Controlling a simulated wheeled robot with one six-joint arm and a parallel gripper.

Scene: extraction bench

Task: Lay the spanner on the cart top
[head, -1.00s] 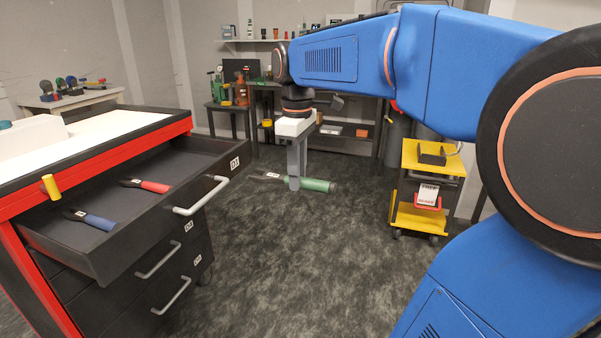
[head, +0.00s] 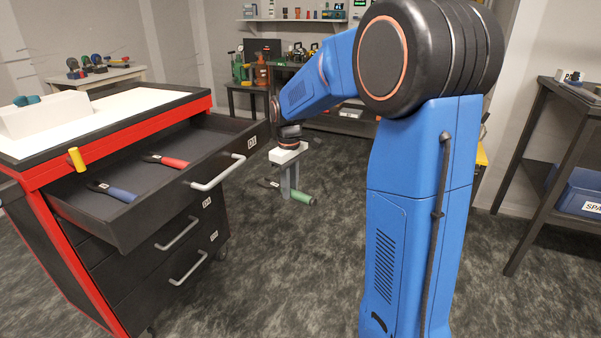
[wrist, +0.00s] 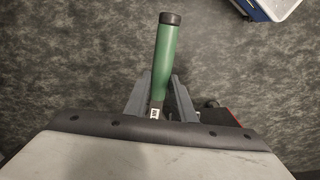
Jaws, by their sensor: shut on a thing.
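My gripper (head: 289,192) is shut on a green-handled spanner (head: 302,198) and holds it up over open floor, right of the open drawer. In the wrist view the green handle (wrist: 165,58) points up the picture, between the two grey fingers (wrist: 158,95); the spanner's head end is hidden under the wrist housing. The yellow cart (head: 482,158) shows only as a sliver behind my blue arm; its top is almost wholly hidden.
The red and black tool chest has its top drawer (head: 150,225) pulled out, with a red-handled tool (head: 172,162) and a blue-handled tool (head: 118,194) inside. A dark shelf (head: 540,140) with a blue bin (head: 578,190) stands at right. Carpet between is clear.

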